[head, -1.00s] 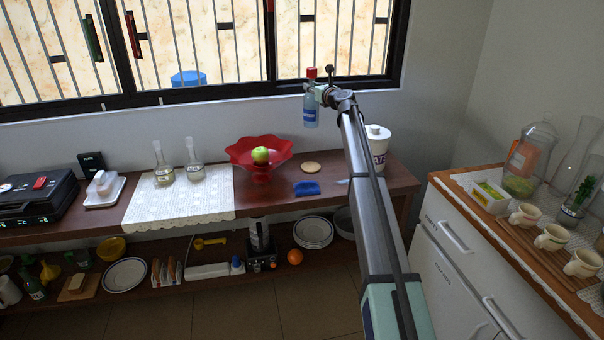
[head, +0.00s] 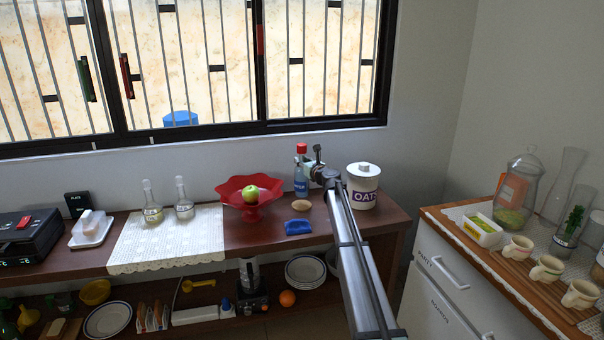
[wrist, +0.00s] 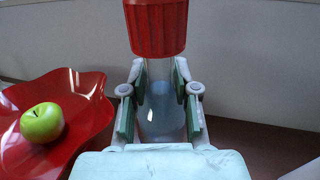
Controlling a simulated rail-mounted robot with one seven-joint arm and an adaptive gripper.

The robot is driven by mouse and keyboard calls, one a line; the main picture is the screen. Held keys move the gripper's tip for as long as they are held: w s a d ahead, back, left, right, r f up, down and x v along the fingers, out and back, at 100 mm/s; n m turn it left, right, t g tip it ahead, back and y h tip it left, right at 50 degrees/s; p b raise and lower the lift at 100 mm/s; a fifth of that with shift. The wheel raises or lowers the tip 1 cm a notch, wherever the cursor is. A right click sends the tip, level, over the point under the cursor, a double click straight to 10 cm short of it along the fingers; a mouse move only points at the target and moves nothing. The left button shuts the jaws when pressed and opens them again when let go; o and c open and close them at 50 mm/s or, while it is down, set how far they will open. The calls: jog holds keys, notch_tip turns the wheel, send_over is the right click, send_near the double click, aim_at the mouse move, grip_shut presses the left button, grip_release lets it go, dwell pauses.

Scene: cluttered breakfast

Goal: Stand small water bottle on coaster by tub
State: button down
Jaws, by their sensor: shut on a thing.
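The small water bottle (head: 300,180), clear blue with a red cap, is upright in my gripper (head: 312,172) in the head view. In the wrist view the gripper fingers (wrist: 160,108) are shut on both sides of the bottle (wrist: 160,75), below its large red cap. The round tan coaster (head: 301,208) lies on the brown counter just below the bottle in the picture. I cannot tell whether the bottle's base touches it. The white tub marked OATS (head: 363,197) stands to the right of the bottle and coaster.
A red wavy bowl (head: 247,208) with a green apple (head: 250,193) stands left of the coaster, close to the bottle in the wrist view. A blue folded cloth (head: 297,227) lies in front. Glass flasks (head: 183,207) stand on a white mat further left.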

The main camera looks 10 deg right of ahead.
jog(key=shift+f, duration=2.2)
jog(key=shift+f+b, duration=0.15)
jog(key=shift+b, duration=0.15)
jog(key=c, duration=0.9)
grip_release()
jog(key=shift+o, duration=0.2)
send_near(302, 170)
jog(key=shift+w+d+f, duration=0.15)
jog(key=shift+d+f, duration=0.3)
jog(key=shift+f, duration=0.15)
